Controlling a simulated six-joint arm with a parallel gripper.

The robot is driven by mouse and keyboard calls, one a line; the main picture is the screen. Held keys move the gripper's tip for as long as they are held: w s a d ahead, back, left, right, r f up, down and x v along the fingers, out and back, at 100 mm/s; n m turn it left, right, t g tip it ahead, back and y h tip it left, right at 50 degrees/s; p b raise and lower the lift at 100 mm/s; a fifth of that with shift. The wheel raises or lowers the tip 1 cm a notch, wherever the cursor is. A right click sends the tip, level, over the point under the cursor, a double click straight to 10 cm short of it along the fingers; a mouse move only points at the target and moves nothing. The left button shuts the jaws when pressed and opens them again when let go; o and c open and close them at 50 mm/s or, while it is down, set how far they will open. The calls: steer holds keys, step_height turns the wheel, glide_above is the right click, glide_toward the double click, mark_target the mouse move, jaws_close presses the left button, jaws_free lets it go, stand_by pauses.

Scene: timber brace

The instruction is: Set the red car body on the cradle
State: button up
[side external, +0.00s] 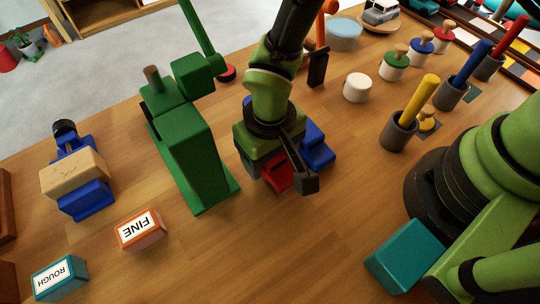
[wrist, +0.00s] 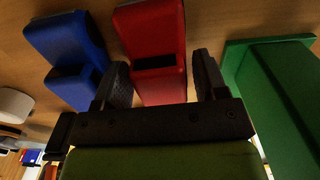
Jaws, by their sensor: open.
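The red car body (side external: 279,176) lies on the wooden table under my gripper, mostly hidden by it in the side external view. In the wrist view the red car body (wrist: 154,35) has a dark slot across it and lies between the two fingers. My gripper (wrist: 160,66) is open, with a finger on each side of the red body; small gaps show beside it. In the side external view my gripper (side external: 283,172) points down at it. I cannot tell for sure which thing is the cradle; a tan block (side external: 75,173) sits across a blue piece (side external: 86,201) at the left.
A blue block (side external: 318,150) stands close beside the red body; it also shows in the wrist view (wrist: 66,50). A green machine (side external: 190,145) stands just left of my gripper. Blocks labelled FINE (side external: 142,230) and ROUGH (side external: 60,278) lie at the front left. The front middle is clear.

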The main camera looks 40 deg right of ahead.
steer(key=shift+c, duration=0.2)
steer(key=c, duration=0.7)
steer(key=shift+r, duration=0.15)
step_height(320, 180, up, 27)
steer(key=w+d+f+m, duration=0.4)
steer(key=w+m, duration=0.1)
steer(key=w, duration=0.2)
steer(key=w+d+f+m, duration=0.4)
steer(key=w+m, duration=0.1)
steer(key=w, duration=0.3)
steer(key=w+d+f+m, duration=0.6)
steer(key=d+f+m, duration=0.3)
steer(key=d, duration=0.4)
steer(key=shift+n, duration=0.3)
steer(key=shift+a+f, duration=0.15)
steer(key=shift+f, duration=1.8)
steer(key=shift+a+f, duration=0.15)
steer(key=shift+f, duration=1.8)
